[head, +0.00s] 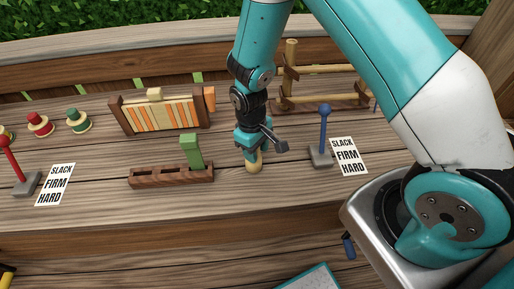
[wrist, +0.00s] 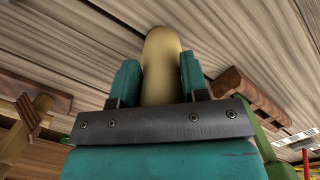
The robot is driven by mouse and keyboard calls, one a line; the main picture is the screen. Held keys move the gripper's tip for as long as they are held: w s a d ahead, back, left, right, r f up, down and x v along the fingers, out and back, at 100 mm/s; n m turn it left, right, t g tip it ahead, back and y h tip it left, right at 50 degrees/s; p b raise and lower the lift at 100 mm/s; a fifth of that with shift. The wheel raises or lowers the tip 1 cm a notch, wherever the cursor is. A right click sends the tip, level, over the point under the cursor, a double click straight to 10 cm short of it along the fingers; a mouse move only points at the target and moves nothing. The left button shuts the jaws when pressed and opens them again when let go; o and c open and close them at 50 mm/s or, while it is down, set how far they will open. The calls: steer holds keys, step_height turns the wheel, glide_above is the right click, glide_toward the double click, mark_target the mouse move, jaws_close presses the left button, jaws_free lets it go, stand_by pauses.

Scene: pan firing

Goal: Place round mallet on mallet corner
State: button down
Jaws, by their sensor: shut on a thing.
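My gripper (head: 254,150) points down over the middle of the wooden bench, just right of the slotted brown block. It is shut on a pale tan, round-ended wooden piece, which I take to be the round mallet (head: 254,165). In the wrist view the mallet (wrist: 162,52) stands between the two teal fingers (wrist: 157,78), its rounded end pointing away from the camera. Its lower end is close to the bench top; I cannot tell whether it touches. The rest of it is hidden by the gripper. No mallet corner can be clearly made out.
The slotted brown block (head: 160,178) holds a green upright piece (head: 191,150). A blue-knobbed lever (head: 324,130) with a SLACK/FIRM/HARD card (head: 348,156) stands right. A wooden rail rack (head: 320,105) and an orange-striped rack (head: 160,112) stand behind. The front bench strip is clear.

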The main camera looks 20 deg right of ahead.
steer(key=c, duration=0.6)
jaws_free()
steer(key=shift+f, duration=0.1)
steer(key=r+b, duration=0.1)
steer(key=r, duration=0.2)
steer(key=w+r, duration=0.1)
steer(key=r, duration=0.3)
steer(key=r+b, duration=0.1)
steer(key=r, duration=0.3)
steer(key=shift+w+a+r+b, duration=0.15)
steer(key=shift+w+a+b, duration=0.05)
steer(key=shift+a+b, duration=0.15)
steer(key=s+a+r+y, duration=0.1)
steer(key=s+r, duration=0.4)
steer(key=s, duration=0.1)
steer(key=s+a+r+n+t+y, duration=0.1)
steer(key=s+r+y, duration=0.1)
steer(key=s+r, duration=0.4)
steer(key=s+a+r+y, duration=0.1)
steer(key=s+a+r, duration=0.1)
steer(key=s+r, duration=0.3)
steer(key=shift+s+r+n+y, duration=0.15)
steer(key=shift+s+y, duration=0.05)
steer(key=shift+s, duration=0.4)
steer(key=shift+s+r+n+y, duration=0.15)
steer(key=shift+s+y, duration=0.05)
steer(key=shift+s, duration=0.35)
